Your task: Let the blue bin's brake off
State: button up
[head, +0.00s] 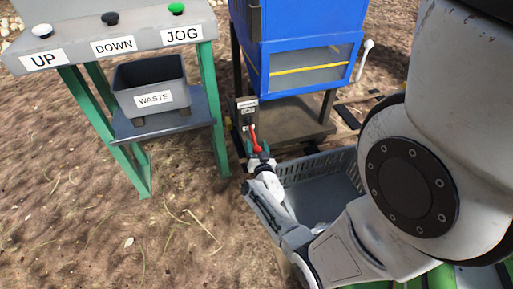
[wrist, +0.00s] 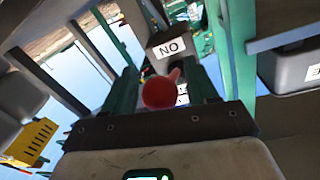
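The blue bin (head: 304,43) stands on dark legs at the upper middle of the head view, with a clear front window. A red lever (head: 255,138) sticks out beside a small labelled post at the bin's lower left. My gripper (head: 258,152) is at this lever, its teal fingertips around it. In the wrist view, the lever's round red end (wrist: 163,91) shows between the two teal fingers (wrist: 164,84), which stand apart. A firm grip on it is not visible.
A grey crate (head: 282,172) lies right beside my gripper, under my arm. A green-legged stand with UP, DOWN and JOG buttons (head: 112,48) and a WASTE tub (head: 150,75) is at the left. A white-knobbed handle (head: 364,60) is right of the bin. Bare ground is open at lower left.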

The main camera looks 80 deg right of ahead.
grip_shut()
dwell(0.3)
jog(key=shift+r, duration=0.15)
